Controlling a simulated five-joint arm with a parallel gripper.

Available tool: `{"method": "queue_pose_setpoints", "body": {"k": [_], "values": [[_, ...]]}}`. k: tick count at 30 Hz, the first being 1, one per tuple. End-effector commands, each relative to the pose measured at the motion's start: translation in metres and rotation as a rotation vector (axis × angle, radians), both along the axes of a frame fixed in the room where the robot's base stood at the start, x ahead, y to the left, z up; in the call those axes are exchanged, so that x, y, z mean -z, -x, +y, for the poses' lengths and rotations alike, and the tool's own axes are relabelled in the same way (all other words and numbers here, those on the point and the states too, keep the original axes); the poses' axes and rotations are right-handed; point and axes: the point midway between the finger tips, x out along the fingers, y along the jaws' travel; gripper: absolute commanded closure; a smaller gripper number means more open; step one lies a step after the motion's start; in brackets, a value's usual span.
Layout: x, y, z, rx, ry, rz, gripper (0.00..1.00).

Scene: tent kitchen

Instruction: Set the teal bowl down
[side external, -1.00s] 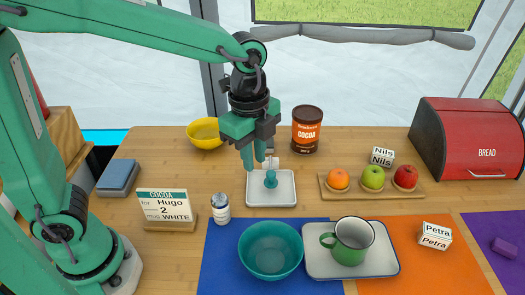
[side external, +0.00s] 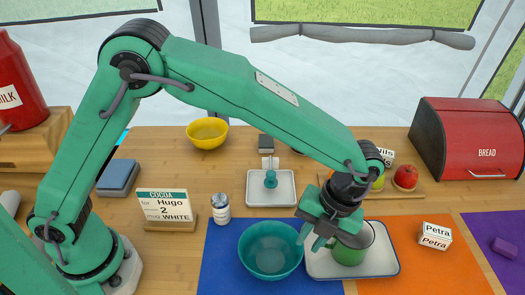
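The teal bowl (side external: 270,262) sits upright and empty on the blue mat (side external: 222,272). My gripper (side external: 310,240) points down at the bowl's right side, between the bowl and the green mug (side external: 350,254). Its two fingers look apart, with a small gap and nothing seen between them. The left fingertip is close to the bowl's right rim; I cannot tell whether it touches. My gripper hides part of the mug, which stands on a white tray (side external: 388,272).
An orange mat (side external: 460,265) with a Petra block (side external: 435,236) lies right. A white dish (side external: 285,198) with a teal object is behind the bowl. A small jar (side external: 221,208) and a cocoa sign (side external: 164,210) stand left. Fruit on a board (side external: 418,190) is behind the mug.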

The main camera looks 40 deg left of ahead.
Motion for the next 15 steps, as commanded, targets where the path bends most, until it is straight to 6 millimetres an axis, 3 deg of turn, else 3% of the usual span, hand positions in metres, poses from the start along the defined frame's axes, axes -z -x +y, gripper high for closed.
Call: {"method": "queue_pose_setpoints", "body": {"k": [6,15], "values": [[0.003,0.001,0.0,0.004,-0.001,0.002,0.8],[0.023,0.005,0.005,0.002,0.0,0.0,0.8]]}}
